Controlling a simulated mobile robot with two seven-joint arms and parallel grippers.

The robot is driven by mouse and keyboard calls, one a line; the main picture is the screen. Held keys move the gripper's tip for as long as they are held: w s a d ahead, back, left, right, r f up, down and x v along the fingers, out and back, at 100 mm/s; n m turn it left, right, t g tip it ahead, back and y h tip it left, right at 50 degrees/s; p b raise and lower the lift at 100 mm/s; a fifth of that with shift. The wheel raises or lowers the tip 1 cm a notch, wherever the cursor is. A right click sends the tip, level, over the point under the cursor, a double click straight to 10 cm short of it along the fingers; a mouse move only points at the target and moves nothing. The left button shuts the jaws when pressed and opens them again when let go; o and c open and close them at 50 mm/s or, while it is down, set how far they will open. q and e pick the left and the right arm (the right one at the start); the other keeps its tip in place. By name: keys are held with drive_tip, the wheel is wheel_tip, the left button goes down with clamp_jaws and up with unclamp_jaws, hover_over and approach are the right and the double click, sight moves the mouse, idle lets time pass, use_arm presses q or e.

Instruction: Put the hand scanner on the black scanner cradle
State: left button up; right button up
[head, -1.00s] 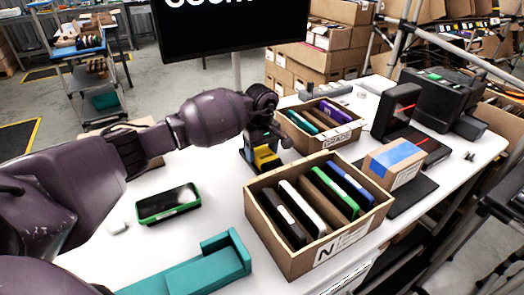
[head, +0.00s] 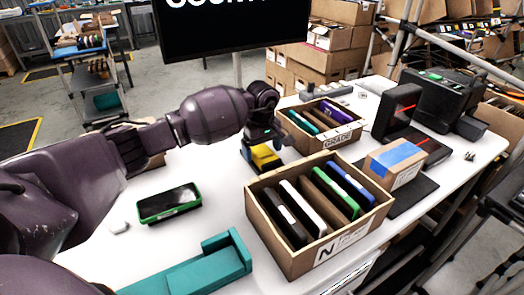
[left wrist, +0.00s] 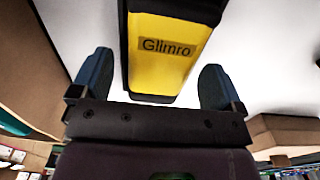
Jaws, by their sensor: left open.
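A yellow and black block-like device marked "Glimro" (head: 264,159), which looks like the hand scanner, is on the white table behind the front carton. In the left wrist view the device (left wrist: 166,48) lies between the fingers, with a gap on each side. My left gripper (head: 262,141) is over it, open and not closed on it. Both fingertips show in the left wrist view (left wrist: 155,78). Part of the device is hidden by the gripper in the head view. I cannot tell which black item is the scanner cradle. My right gripper is not in view.
A front carton (head: 290,262) holds several upright devices; a smaller carton (head: 337,136) stands behind it. A green-edged device (head: 169,202) and a teal holder (head: 190,272) lie at the left. A blue-taped box (head: 394,165) and black red-lit equipment (head: 395,108) stand at right.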

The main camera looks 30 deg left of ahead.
sight(262, 151)
use_arm(q)
wheel_tip(262, 151, up, 11)
drive_tip(key=shift+r+p, duration=0.2)
drive_tip(key=shift+p, duration=0.15)
drive_tip(key=shift+f, duration=0.1)
idle(0.5)
